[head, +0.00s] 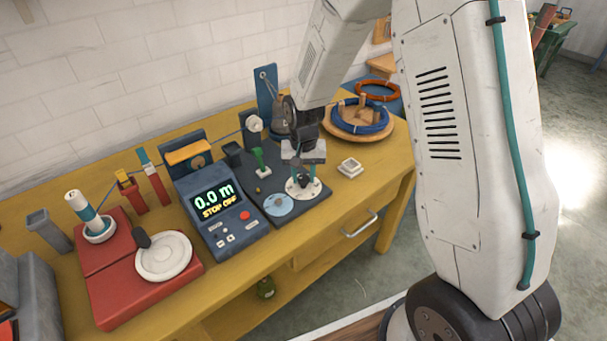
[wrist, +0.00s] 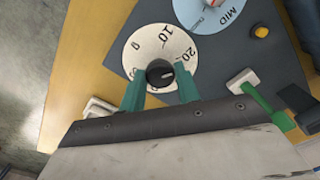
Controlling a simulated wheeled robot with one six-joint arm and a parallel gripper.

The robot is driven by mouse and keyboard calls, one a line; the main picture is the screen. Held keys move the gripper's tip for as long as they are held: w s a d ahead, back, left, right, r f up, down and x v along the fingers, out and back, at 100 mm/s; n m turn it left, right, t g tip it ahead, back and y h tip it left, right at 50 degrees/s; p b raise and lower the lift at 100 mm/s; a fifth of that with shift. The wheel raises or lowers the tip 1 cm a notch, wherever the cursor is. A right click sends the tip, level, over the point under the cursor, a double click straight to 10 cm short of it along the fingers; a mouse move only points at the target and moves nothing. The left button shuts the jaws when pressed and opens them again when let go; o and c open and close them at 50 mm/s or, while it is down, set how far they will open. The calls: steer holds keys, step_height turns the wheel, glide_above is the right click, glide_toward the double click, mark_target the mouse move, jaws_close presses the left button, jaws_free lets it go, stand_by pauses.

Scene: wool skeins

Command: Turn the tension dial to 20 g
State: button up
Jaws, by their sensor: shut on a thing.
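The tension dial is a white round face (head: 291,190) with a small black knob (wrist: 160,73) at its centre. The wrist view shows the dial face (wrist: 139,50) with 10 and 20 printed along its rim. A pale mark on the knob points roughly right; I cannot tell exactly which value it meets. My gripper (wrist: 160,80) has teal fingers on both sides of the knob and is shut on it. In the head view my gripper (head: 303,172) comes down over the dial, and the knob is partly hidden between the fingers.
A blue disc (head: 278,205) marked MID lies beside the dial. A green lever (head: 260,158) and a yellow button (wrist: 261,31) are near. A console (head: 222,215) reads 0.0 m, STOP OFF. A small pale dish (head: 350,168) stands right of the dark plate. A wooden reel (head: 358,122) is behind.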

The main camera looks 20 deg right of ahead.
mark_target(304, 177)
steer(key=shift+w+r, duration=0.1)
steer(key=shift+w, duration=0.05)
steer(key=o, duration=1)
steer(key=shift+d, duration=0.1)
step_height(304, 177, up, 8)
steer(key=shift+f, duration=0.1)
